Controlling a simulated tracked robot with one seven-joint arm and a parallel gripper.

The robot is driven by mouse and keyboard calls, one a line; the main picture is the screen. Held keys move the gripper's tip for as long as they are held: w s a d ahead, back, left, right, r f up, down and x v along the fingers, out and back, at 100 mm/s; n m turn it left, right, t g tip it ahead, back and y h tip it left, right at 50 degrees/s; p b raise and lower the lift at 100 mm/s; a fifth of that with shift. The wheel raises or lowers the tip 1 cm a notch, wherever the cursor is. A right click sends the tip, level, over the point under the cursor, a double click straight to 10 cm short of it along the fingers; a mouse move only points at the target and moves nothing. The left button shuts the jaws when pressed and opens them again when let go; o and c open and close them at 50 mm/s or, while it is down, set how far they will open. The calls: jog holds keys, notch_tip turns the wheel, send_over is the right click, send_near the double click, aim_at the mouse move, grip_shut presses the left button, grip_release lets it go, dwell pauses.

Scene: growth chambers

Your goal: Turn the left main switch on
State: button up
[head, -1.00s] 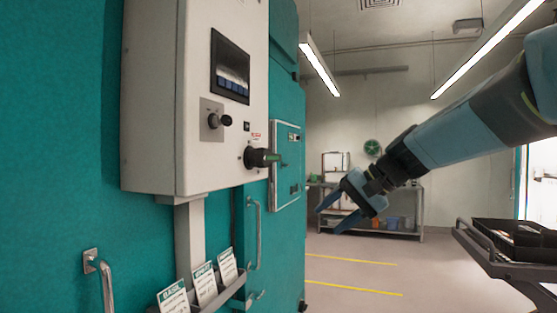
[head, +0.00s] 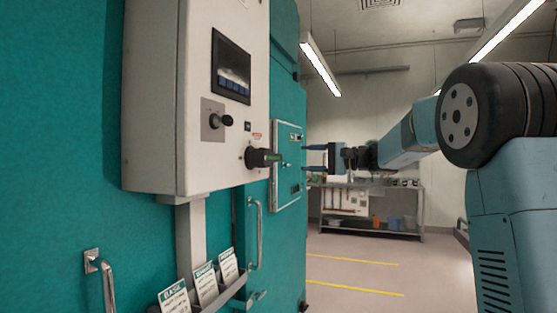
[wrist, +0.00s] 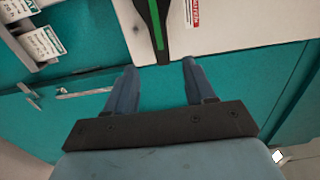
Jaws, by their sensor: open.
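The main switch (head: 262,157) is a black handle with a green stripe. It sticks out from the lower front of the light grey control box (head: 153,95). In the wrist view the handle (wrist: 154,25) shows at top centre, its stripe running up the picture. My gripper (head: 306,158) is open and empty, to the right of the switch with its fingers pointing at it and a gap between. In the wrist view the fingertips (wrist: 159,64) lie either side of the handle's lower end, and I see no contact.
A smaller black knob (head: 213,120) and a dark screen (head: 231,70) sit above the switch. Below are a card rack (head: 234,291) and a door handle (head: 254,235) on the teal chamber (head: 60,150). A metal shelf table (head: 372,232) stands behind. The floor between is clear.

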aim_at(278, 158)
jog(key=x, duration=1.1)
jog(key=shift+a, duration=0.3)
jog(key=shift+c, duration=0.4)
jog(key=shift+f, duration=0.1)
grip_shut()
